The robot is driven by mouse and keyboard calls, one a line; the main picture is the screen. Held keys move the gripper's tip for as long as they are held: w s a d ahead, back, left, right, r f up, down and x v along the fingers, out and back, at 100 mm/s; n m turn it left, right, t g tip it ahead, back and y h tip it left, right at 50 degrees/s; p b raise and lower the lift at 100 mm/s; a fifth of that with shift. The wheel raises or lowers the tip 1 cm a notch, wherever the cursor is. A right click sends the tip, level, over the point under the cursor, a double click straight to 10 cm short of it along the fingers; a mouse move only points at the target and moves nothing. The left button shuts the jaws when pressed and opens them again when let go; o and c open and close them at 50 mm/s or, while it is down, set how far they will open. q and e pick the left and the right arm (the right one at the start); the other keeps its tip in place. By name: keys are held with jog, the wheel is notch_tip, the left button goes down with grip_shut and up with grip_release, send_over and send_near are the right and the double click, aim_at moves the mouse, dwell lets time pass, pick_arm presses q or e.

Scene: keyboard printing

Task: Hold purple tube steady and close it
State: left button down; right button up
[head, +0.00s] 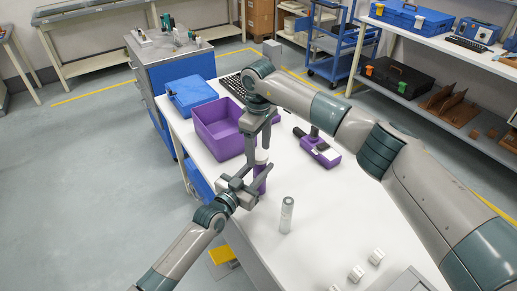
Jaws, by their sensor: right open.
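The purple tube (260,185) stands upright near the middle of the head view, above or on the white table. My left gripper (258,183) reaches in from the left with its fingers around the tube and appears shut on it. A white cap (262,155) is at the tube's top; I cannot tell whether it is seated. My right gripper (259,148) points down from above, open, with its fingers on either side of the cap. The fingers partly hide the tube and cap.
A purple bin (222,138) and blue case (190,97) are on the white table (318,215) at left. A grey-white cylinder (287,214) stands in front. Small white blocks (357,273) lie near the front.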

jog(key=shift+r, duration=2.25)
jog(key=shift+c, duration=0.5)
